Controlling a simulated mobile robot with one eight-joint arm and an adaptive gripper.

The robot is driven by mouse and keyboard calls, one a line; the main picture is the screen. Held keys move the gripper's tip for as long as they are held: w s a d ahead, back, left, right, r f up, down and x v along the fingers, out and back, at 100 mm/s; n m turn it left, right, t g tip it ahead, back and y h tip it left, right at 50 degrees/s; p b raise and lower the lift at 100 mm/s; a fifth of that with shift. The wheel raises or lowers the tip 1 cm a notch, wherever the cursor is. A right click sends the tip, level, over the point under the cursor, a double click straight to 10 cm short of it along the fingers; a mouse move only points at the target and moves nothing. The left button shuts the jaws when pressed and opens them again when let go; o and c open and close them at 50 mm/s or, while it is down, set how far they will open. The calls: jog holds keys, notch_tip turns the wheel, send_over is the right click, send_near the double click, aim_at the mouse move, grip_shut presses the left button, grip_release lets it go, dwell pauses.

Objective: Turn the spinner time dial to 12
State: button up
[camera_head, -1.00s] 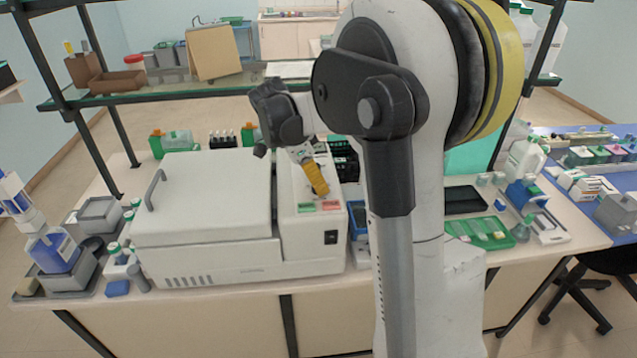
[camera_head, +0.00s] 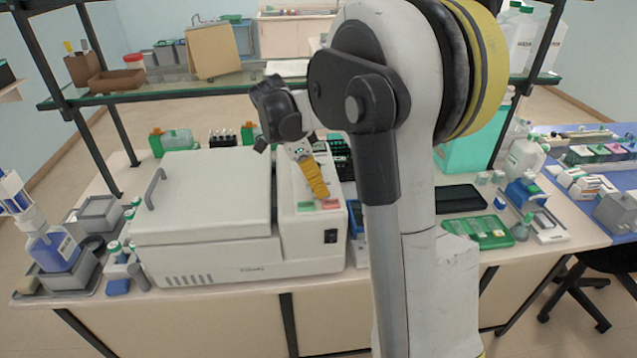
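The spinner (camera_head: 205,215) is a large white box with a hinged lid and a handle, standing on the bench left of centre. Its control panel (camera_head: 290,215) is the sloped strip on its right side, with a green button (camera_head: 306,207), a red button (camera_head: 331,204) and a black power switch (camera_head: 330,236). The time dial is hidden, and I cannot read its setting. My gripper (camera_head: 319,190) points down over the upper part of the panel, its yellow fingers just above the buttons. I cannot tell whether they are apart or closed, or touching the panel.
A shelf (camera_head: 180,88) crosses behind the spinner. Dark racks (camera_head: 340,160) stand close right of the panel. A green tray (camera_head: 478,232) and bottles stand farther right. A grey bin (camera_head: 98,215) and a blue-labelled bottle (camera_head: 55,250) stand at the left.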

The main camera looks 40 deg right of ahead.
jog(key=v, duration=1.2)
dwell(0.3)
